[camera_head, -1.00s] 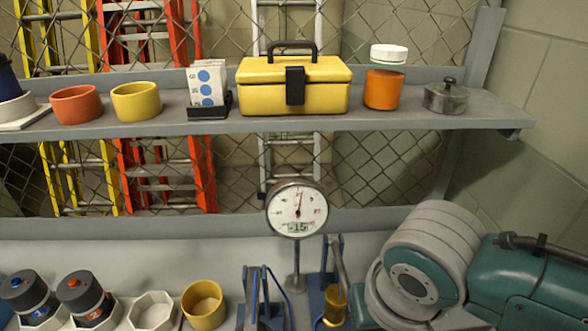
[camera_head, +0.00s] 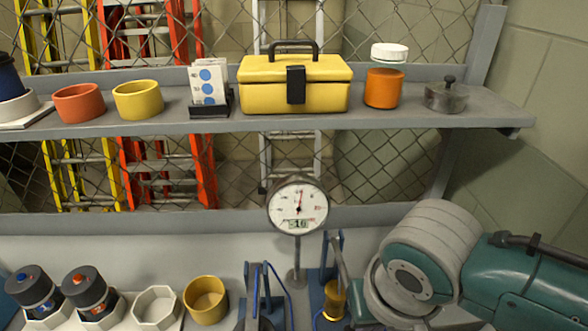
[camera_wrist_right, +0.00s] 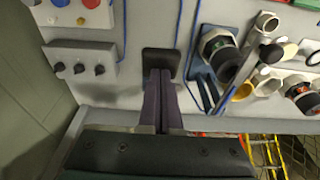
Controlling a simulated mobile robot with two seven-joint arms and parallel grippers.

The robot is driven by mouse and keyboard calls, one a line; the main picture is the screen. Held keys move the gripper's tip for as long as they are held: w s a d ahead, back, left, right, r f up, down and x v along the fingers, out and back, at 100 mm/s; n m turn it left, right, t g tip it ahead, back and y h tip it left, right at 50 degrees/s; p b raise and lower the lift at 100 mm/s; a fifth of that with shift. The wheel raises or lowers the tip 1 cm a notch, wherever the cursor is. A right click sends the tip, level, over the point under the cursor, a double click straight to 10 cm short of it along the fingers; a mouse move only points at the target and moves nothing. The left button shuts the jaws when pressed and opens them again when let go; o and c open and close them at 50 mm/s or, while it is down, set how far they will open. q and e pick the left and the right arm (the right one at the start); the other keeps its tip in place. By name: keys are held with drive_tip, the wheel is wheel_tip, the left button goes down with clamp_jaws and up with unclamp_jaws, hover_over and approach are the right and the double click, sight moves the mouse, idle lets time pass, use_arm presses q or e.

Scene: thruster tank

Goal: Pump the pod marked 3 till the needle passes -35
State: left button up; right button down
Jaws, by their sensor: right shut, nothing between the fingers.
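The round dial gauge (camera_head: 298,206) stands upright in the middle of the head view. Its needle points nearly straight up and its small display seems to read -16. Two dark pods, one with a blue knob (camera_head: 32,290) and one with an orange knob (camera_head: 89,290), sit in a white holder at lower left. I cannot read which pod is marked 3. My right gripper (camera_wrist_right: 163,74) is shut and empty, its fingertips over a dark square pad. My left gripper is not in view.
Blue stands (camera_head: 262,303) and a brass cylinder (camera_head: 335,300) are at bottom centre. An empty octagonal socket (camera_head: 155,306) and a yellow cup (camera_head: 205,299) lie left of them. A shelf (camera_head: 410,114) holds a yellow toolbox (camera_head: 295,84). A knob panel (camera_wrist_right: 82,64) is near my right gripper.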

wheel_tip(320, 180, down, 11)
drive_tip(key=b, duration=0.8)
wheel_tip(320, 180, up, 14)
drive_tip(key=p, duration=1.4)
drive_tip(key=shift+s+f, duration=0.1)
drive_tip(key=shift+f, duration=0.15)
wheel_tip(320, 180, down, 14)
drive_tip(key=r+b, duration=0.1)
drive_tip(key=b, duration=1.1)
wheel_tip(320, 180, up, 13)
drive_tip(key=p, duration=1.3)
drive_tip(key=shift+r+p, duration=0.15)
drive_tip(key=shift+p, duration=0.15)
